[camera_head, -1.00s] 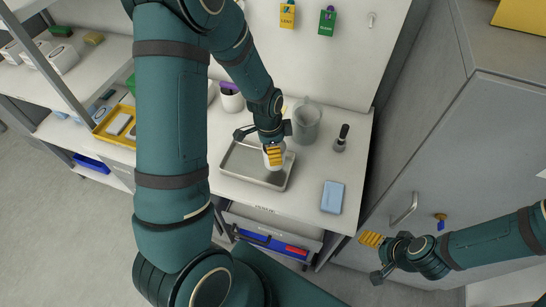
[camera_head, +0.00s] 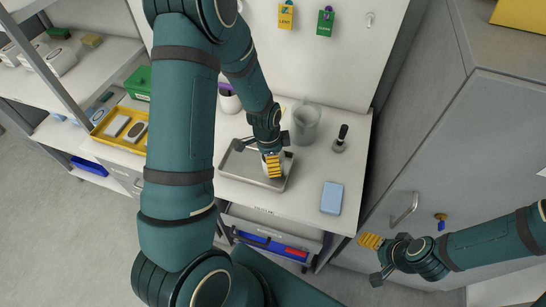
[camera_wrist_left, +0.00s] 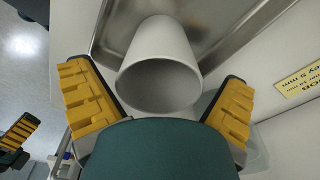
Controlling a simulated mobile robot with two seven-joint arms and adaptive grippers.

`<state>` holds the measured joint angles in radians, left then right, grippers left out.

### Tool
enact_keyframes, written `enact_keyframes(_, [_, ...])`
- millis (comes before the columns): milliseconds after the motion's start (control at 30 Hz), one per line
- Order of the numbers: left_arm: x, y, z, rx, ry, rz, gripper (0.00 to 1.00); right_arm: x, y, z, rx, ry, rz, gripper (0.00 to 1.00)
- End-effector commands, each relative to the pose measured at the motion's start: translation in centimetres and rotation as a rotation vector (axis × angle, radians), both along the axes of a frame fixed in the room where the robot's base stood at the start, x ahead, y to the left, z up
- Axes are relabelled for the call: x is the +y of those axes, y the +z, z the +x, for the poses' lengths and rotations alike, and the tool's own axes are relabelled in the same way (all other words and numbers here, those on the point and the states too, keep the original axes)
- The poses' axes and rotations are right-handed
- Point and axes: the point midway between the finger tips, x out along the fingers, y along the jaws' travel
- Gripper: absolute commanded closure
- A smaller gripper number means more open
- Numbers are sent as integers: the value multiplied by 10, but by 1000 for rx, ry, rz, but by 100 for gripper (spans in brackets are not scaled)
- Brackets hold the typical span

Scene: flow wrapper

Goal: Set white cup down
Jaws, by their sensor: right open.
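The white cup (camera_wrist_left: 160,75) shows in the left wrist view with its round mouth towards the camera. It is at the metal tray (camera_wrist_left: 110,40), between the two yellow-padded fingers of my left gripper (camera_wrist_left: 157,92). The fingers are spread, with a gap visible beside the cup. In the head view my left gripper (camera_head: 269,158) is low over the tray (camera_head: 236,174) and hides most of the cup. Whether the cup's base touches the tray is hidden. My right gripper (camera_head: 374,259) is open and empty in front of the grey cabinet.
A grey pitcher (camera_head: 306,124) stands behind the tray. A black-handled stamp-like tool (camera_head: 341,139) and a blue block (camera_head: 331,197) are to the right. A yellow tray (camera_head: 101,132) and green box (camera_head: 138,83) are left. The counter around the blue block is clear.

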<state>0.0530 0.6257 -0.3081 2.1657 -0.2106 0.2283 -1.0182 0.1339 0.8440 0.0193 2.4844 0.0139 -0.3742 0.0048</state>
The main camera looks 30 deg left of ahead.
Motion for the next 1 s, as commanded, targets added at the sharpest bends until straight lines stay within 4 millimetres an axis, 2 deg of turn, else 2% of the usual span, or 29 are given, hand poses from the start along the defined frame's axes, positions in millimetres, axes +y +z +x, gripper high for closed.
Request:
enact_keyframes(267, [0, 8, 0, -2, 1, 0, 0, 0, 5, 0, 0, 0, 1, 30])
enact_keyframes(367, [2, 23, 0, -5, 0, 0, 0, 0, 7, 0, 0, 0, 1, 30])
enact_keyframes(700, [8, 92, -6, -5, 0, 0, 0, -1, 16, 0, -1, 0, 3, 30])
enact_keyframes(833, [9, 110, -7, -3, 1, 0, 0, -1, 18, 0, -1, 1, 4, 30])
enact_keyframes(1000, [11, 121, -9, -1, 0, 1, 0, -1, 19, 0, -1, 1, 4, 30])
